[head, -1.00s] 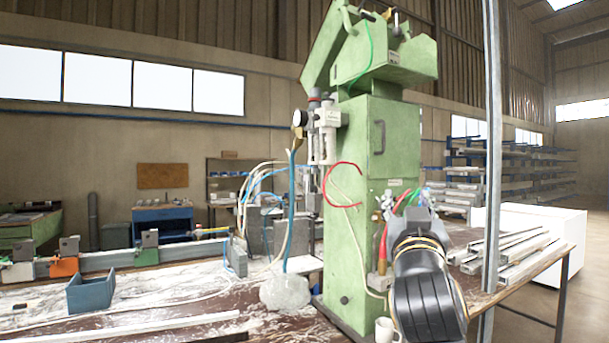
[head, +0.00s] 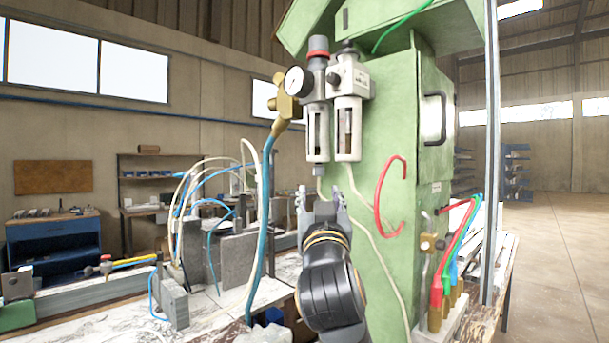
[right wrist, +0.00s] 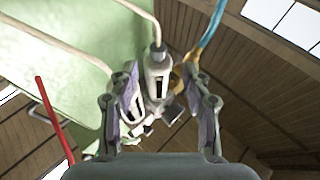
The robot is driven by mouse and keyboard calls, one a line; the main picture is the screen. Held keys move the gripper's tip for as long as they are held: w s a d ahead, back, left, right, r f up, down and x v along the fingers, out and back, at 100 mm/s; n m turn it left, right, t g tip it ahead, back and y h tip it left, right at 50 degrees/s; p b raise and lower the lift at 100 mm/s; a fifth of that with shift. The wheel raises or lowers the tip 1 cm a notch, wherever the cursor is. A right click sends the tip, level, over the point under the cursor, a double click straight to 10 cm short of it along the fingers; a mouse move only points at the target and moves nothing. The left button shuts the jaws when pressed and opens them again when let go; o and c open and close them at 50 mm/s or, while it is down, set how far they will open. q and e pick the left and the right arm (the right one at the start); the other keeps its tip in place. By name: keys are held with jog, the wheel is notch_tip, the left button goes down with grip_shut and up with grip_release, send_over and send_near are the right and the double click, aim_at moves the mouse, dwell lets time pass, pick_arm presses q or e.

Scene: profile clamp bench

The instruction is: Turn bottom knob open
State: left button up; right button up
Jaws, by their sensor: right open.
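The filter-regulator unit with two clear bowls (head: 347,130) is mounted on the green machine (head: 395,130). A small grey bottom knob (head: 319,171) sits under the left bowl, with a pale tube below it. My right gripper (head: 319,200) points upward just below this bowl, with its fingers apart and nothing between them. The right wrist view looks up at the unit; the bowl end with its tube (right wrist: 157,56) shows beyond and between the open fingers (right wrist: 163,92). Contact with the knob is not visible. My left gripper is not in view.
A brass valve (head: 284,103) with a blue hose hangs left of the unit. A red hose (head: 381,200) bulges from the machine on the right. Grey blocks (head: 237,255) and loose tubes stand on the bench at left. A steel post (head: 491,150) rises at right.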

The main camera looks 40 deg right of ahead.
aim_at(318, 173)
jog(key=p+x, duration=0.2)
jog(key=x, duration=0.7)
jog(key=shift+s+r+p, duration=0.15)
jog(key=shift+s+p, duration=0.05)
jog(key=shift+p, duration=0.1)
jog(key=shift+w+d+r, duration=0.25)
jog(key=shift+w+d, duration=0.1)
jog(key=shift+w, duration=0.05)
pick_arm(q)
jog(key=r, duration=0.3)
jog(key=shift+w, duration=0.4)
pick_arm(e)
jog(key=shift+w, duration=0.1)
grip_shut()
